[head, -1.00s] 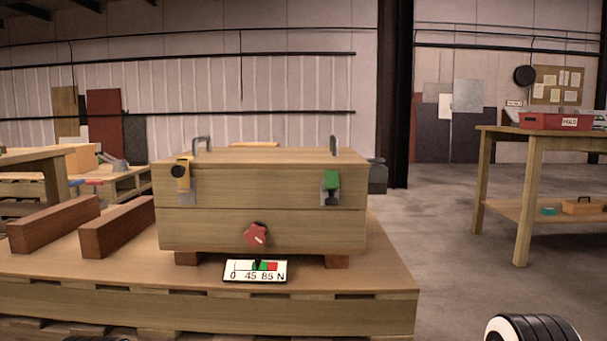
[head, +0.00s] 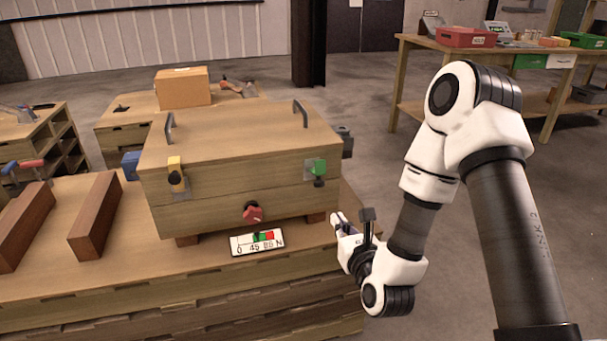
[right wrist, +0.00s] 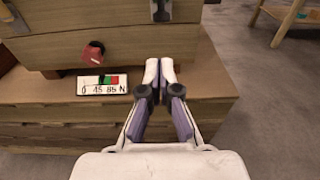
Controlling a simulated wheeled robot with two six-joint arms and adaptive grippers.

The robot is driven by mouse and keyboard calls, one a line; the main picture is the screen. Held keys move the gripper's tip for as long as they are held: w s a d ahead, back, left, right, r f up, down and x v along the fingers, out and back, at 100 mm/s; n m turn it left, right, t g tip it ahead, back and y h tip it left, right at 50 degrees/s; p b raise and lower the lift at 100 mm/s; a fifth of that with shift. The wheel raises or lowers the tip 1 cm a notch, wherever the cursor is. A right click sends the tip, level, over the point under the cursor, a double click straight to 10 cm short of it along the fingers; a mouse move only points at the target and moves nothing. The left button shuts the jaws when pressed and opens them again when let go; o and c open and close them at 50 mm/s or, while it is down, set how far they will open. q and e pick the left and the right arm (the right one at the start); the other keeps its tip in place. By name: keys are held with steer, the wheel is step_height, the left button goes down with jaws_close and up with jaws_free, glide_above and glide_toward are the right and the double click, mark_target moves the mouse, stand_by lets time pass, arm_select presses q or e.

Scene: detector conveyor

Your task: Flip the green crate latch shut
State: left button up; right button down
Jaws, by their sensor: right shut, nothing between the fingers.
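The wooden crate (head: 225,201) stands on a pallet, its lid down. The green latch (head: 318,168) is on the right of its front face, on a metal plate with a dark lower part. A yellow latch (head: 175,172) is on the left of the front. In the right wrist view a latch's lower part (right wrist: 160,12) shows at the top edge. My right gripper (head: 336,217) is shut and empty, low in front of the crate's right corner, below and apart from the green latch. It also shows in the right wrist view (right wrist: 159,64). My left gripper is out of view.
A red knob (head: 253,214) is low on the crate front, above a gauge card (head: 257,242) marked 0, 45, 85 N. Two brown beams (head: 95,215) lie left of the crate. A workbench (head: 402,75) with bins stands at the back right. Open floor lies to the right.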

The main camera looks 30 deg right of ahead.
steer(key=shift+d+f, duration=0.1)
steer(key=shift+f, duration=0.05)
steer(key=b, duration=0.7)
glide_toward(319, 178)
steer(key=w+f, duration=0.4)
steer(key=w+r, duration=0.1)
steer(key=w+d+r, duration=0.1)
steer(key=r, duration=0.1)
steer(key=shift+d+r, duration=0.15)
steer(key=shift+d, duration=0.05)
